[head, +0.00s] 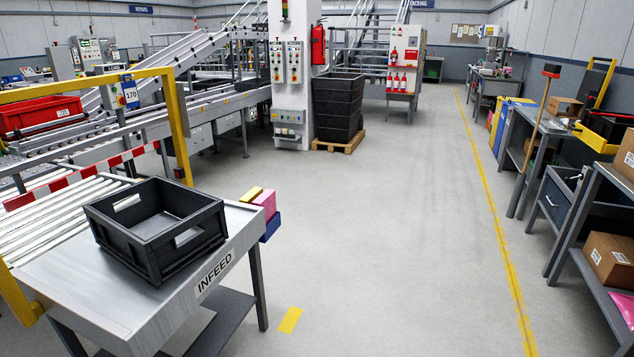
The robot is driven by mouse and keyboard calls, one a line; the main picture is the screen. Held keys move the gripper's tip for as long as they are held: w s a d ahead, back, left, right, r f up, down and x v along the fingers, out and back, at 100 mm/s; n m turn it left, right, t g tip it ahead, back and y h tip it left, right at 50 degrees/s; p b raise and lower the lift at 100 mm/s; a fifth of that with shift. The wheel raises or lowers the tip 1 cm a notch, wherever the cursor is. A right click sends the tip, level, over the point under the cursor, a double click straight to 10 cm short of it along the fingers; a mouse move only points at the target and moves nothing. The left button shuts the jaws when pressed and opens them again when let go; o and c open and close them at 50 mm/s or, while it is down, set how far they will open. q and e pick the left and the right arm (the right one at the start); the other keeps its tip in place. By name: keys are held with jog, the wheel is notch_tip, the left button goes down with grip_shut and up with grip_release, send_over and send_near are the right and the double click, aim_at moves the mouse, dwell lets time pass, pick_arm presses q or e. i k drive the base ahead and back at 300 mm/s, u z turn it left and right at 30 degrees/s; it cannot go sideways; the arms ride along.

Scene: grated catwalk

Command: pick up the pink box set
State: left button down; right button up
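A pink box (265,202) shows at the far right corner of the infeed table (140,308). A blue box (270,228) shows just below it and a yellow one (252,193) to its upper left. The three look close together, and I cannot tell whether they are joined. The table corner and the black crate partly hide their lower left side, so what bears them is unclear. Neither of my grippers is in view.
An open black crate (160,252) stands on the infeed table. A roller conveyor (45,220) and yellow frame lie left. Shelving with cartons (608,260) and a pink item (624,308) lines the right. The grey floor between (390,230) is clear.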

aim_at(267, 199)
jog(key=z, duration=0.4)
jog(key=i, duration=1.95)
jog(key=u, duration=0.2)
jog(key=i, duration=1.7)
jog(key=u, duration=2)
jog(key=i, duration=0.85)
jog(key=u, duration=0.65)
